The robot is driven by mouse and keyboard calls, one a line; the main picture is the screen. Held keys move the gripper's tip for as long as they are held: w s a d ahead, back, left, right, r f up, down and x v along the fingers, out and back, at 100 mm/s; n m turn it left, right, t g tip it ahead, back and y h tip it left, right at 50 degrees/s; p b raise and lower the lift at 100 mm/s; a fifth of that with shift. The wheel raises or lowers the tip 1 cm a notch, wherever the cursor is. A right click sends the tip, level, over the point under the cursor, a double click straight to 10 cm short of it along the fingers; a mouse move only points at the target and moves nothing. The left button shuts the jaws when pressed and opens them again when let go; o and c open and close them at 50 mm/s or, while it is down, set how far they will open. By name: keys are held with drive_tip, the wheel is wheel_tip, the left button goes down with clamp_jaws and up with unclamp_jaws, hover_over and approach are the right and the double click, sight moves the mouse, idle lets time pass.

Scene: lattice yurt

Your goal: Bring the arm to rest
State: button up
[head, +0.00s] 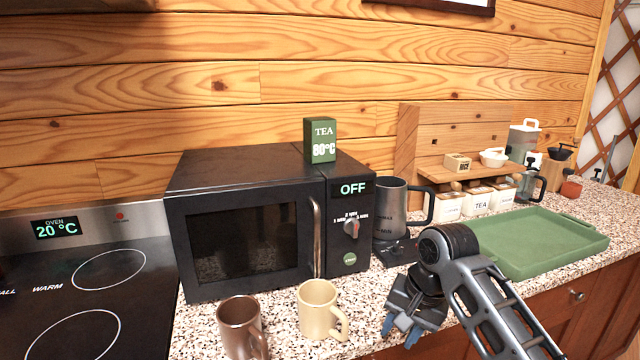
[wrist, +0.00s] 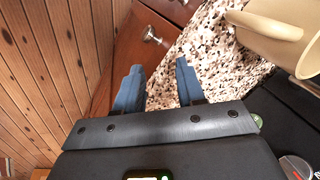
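My gripper (head: 400,330) hangs near the counter's front edge, to the right of the cream mug (head: 317,308) and in front of the microwave's right side. In the wrist view its two blue fingers (wrist: 158,88) stand apart with nothing between them. The cream mug also shows at the upper right of the wrist view (wrist: 268,28), apart from the fingers. My arm reaches in from the lower right of the head view.
A brown mug (head: 240,325) stands left of the cream one. The black microwave (head: 250,230) reads OFF, with a green tea box (head: 320,140) on top. A dark kettle (head: 390,210) stands beside it. A green tray (head: 545,240) lies empty at right. The cooktop (head: 80,300) is at left.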

drive_tip(key=s+a+f+t+y, duration=0.3)
drive_tip(key=s+a+f+t, duration=0.2)
drive_tip(key=s+a+f, duration=0.65)
drive_tip(key=s+d+f+t, duration=0.2)
drive_tip(key=s+d, duration=0.1)
drive_tip(key=s, duration=0.7)
drive_tip(key=s+d+r+n+t+h+b, duration=0.15)
drive_tip(key=s+d, duration=0.25)
drive_tip(key=s, duration=0.4)
drive_tip(key=s+d+r+t+h+p, duration=0.1)
drive_tip(key=s+d+r+t+h, duration=0.2)
drive_tip(key=s, duration=0.6)
drive_tip(key=s+d+r+n, duration=0.2)
drive_tip(key=s+d+r, duration=0.2)
drive_tip(key=s+r, duration=0.1)
drive_tip(key=s+d+r+n+t, duration=0.1)
drive_tip(key=s+d+r, duration=0.3)
drive_tip(key=r, duration=0.4)
drive_tip(key=shift+s+n+h+b, duration=0.4)
drive_tip(key=shift+s+n+h, duration=0.05)
drive_tip(key=shift+s, duration=0.4)
drive_tip(key=shift+t, duration=0.25)
